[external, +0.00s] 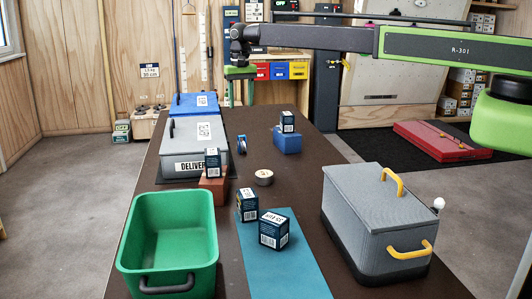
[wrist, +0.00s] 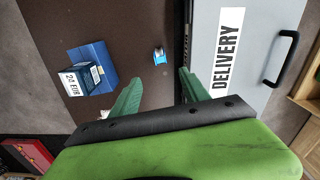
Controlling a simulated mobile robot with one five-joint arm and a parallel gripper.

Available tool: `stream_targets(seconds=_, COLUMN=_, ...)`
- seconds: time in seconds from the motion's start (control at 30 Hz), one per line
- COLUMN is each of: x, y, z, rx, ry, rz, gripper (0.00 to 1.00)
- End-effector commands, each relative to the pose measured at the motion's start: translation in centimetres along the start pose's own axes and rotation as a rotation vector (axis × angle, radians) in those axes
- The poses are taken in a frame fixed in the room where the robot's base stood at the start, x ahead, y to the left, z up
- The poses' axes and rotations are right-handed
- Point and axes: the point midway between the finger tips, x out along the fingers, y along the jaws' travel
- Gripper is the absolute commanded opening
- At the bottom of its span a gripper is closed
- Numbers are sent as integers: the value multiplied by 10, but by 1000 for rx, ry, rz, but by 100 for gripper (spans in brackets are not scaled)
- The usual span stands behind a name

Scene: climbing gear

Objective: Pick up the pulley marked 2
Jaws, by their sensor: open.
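A small blue and dark object (external: 241,146), which looks like a pulley, sits on the brown table right of the grey DELIVERY box. In the wrist view the small blue object (wrist: 160,57) shows just beyond the fingertips, between their lines. Its mark is too small to read. My gripper (wrist: 160,76) is open and empty, its two green fingers apart. In the external view my gripper (external: 239,72) hangs high above the table's far part, clear of everything on it.
The grey DELIVERY box (external: 193,141) stands left of the object, and a blue block (external: 287,143) bearing a small carton stands right. A green bin (external: 167,242), a grey lidded case (external: 378,215) and loose cartons (external: 274,230) occupy the near table. A round tan item (external: 264,177) lies mid-table.

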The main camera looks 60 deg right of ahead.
Motion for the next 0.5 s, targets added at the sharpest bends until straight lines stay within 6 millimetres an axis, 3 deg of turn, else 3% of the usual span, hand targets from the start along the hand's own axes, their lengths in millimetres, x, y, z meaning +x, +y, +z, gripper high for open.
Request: stream_targets(seconds=0.5, x=105, y=0, z=0, rx=-1, ry=0, rz=0, gripper=54)
